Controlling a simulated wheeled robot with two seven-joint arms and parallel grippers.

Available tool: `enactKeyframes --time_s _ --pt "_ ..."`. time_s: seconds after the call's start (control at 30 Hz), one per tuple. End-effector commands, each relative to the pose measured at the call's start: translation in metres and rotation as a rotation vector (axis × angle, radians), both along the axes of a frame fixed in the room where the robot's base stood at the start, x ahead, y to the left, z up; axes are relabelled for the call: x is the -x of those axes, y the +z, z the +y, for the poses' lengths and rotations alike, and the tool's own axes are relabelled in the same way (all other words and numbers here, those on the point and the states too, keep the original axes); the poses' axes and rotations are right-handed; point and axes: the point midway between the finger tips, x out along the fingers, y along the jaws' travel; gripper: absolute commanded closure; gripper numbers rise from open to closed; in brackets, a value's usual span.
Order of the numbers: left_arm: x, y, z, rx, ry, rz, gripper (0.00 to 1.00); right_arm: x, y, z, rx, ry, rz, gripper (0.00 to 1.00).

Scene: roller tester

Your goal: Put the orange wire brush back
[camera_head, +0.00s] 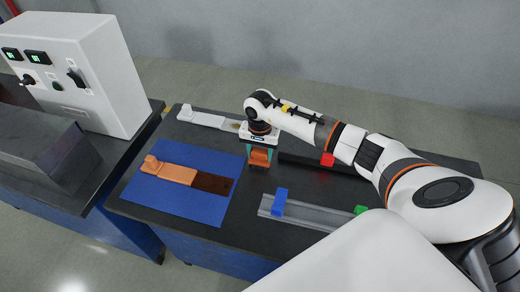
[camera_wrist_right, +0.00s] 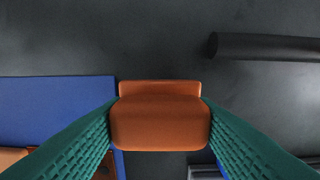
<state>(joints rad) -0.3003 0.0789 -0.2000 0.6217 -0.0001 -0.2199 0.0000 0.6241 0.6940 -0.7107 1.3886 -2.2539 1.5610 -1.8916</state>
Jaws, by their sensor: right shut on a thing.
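My right gripper (camera_head: 260,153) points down over the dark table, just right of the blue mat. Its teal fingers are shut on an orange block-like piece, with one finger on each side. In the right wrist view the gripper (camera_wrist_right: 160,125) holds this rounded orange piece (camera_wrist_right: 160,122); its underside is hidden, and I cannot tell whether it touches the table. My left gripper is out of view.
A pale-handled tool (camera_head: 203,118) lies at the table's back left. A grey rail (camera_head: 310,213) with blue and green blocks is at the front. A dark bar (camera_wrist_right: 265,47) lies behind the gripper. A white control box (camera_head: 85,70) stands left.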

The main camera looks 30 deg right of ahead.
Motion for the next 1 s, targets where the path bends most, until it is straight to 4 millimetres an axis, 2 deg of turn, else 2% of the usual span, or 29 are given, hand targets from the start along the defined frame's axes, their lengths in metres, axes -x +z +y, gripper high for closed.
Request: enactKeyframes --time_s 0.37,0.4,0.5,0.83,1.0 --pt "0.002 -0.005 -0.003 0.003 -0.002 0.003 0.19 -0.001 -0.006 -0.001 0.001 0.0 -0.002 0.71" --pt "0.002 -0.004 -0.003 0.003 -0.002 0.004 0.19 -0.001 -0.004 -0.001 0.001 0.0 -0.002 0.44" --pt "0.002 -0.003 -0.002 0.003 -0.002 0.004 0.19 0.0 -0.004 0.0 0.0 0.0 -0.001 0.28" --pt "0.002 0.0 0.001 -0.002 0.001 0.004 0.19 0.0 -0.002 0.0 0.001 -0.001 -0.001 0.28" --pt "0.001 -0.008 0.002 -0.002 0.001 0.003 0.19 -0.002 0.015 -0.001 0.003 0.0 -0.006 0.28"
